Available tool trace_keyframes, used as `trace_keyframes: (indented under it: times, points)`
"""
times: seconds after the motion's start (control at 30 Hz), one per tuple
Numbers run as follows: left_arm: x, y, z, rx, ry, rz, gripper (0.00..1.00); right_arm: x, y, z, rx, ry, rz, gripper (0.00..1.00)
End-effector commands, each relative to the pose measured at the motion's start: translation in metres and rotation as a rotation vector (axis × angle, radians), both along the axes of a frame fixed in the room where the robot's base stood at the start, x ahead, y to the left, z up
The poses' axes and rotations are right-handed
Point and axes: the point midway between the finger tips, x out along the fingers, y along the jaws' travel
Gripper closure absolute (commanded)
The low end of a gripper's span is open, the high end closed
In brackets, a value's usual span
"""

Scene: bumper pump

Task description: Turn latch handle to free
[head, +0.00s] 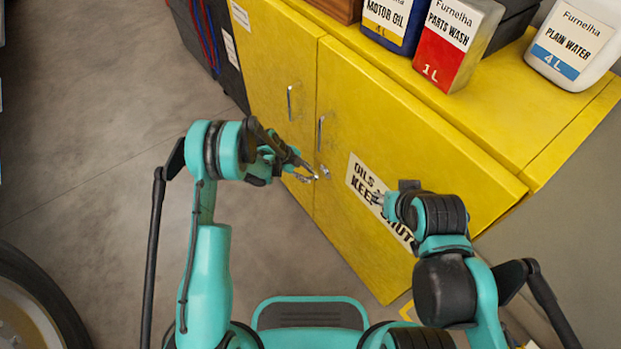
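A yellow two-door cabinet (400,125) stands in front of me with its doors closed. A small silver latch handle (324,171) sits on the right door near the seam, below the pull handles. Its exact angle is too small to tell. My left gripper (309,177) is just left of the latch, with its fingers pointing at it. The fingertips look a little apart with nothing clearly between them; I cannot tell whether they touch the latch. My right gripper (379,198) is in front of the label on the right door, its fingers too small to read.
Two upright pull handles (320,133) flank the seam. A label (366,180) is on the right door. A blue motor oil can (393,25), a red parts wash can (450,50) and a white water jug (570,45) stand on top. A wheel (35,305) lies lower left; grey floor is clear between.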

Motion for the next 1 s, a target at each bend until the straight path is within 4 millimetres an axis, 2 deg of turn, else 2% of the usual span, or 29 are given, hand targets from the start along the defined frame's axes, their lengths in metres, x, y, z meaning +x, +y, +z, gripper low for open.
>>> trace_keyframes:
  times: [0.03,0.2,0.57,0.67,0.7,1.0]
  points:
    - [0.001,-0.004,-0.011,0.0,0.0,-0.001,0.77,0.0,0.0,-0.007,0.0,0.0,0.0,0.6]
    - [0.003,-0.014,-0.029,0.001,-0.002,0.0,0.77,0.0,0.0,-0.014,0.0,0.0,0.0,0.6]
    - [0.004,-0.018,-0.033,0.002,-0.002,0.002,0.77,0.0,0.0,-0.015,0.0,0.0,0.0,0.6]
    - [0.004,-0.018,-0.033,0.002,-0.002,0.002,0.98,0.0,0.0,-0.015,0.0,0.0,0.0,0.6]
    - [0.004,-0.018,-0.033,0.002,-0.002,0.002,1.0,0.0,0.0,-0.015,0.0,0.0,0.0,0.6]
    - [0.008,-0.018,-0.033,0.008,-0.009,0.002,1.0,0.0,0.0,-0.015,0.0,0.0,0.0,0.6]
